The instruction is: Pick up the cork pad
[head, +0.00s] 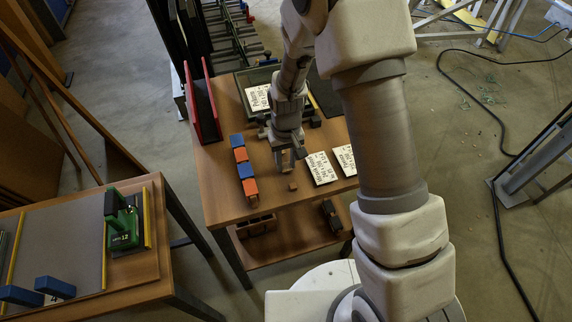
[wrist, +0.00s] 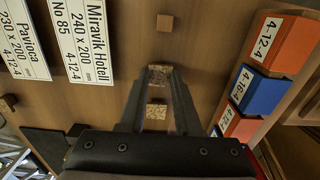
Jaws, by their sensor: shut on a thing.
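In the wrist view my gripper (wrist: 158,72) points down over the wooden table, its two dark fingers close together. They are shut on a small speckled brown cork pad (wrist: 158,77) at the fingertips. A second, lighter speckled piece (wrist: 156,111) shows between the fingers, nearer the palm; whether it is held or lies below, I cannot tell. In the head view my gripper (head: 286,164) is above the table's front half, right of the blue and orange blocks. The cork pad cannot be made out there.
Small brown cubes lie nearby, one (head: 292,187) near the table's front edge. White labels (head: 322,168) lie to the right. Blue and orange blocks (head: 244,168) form a row at left, with a red-edged panel (head: 202,102) behind. A second table (head: 140,275) stands at lower left.

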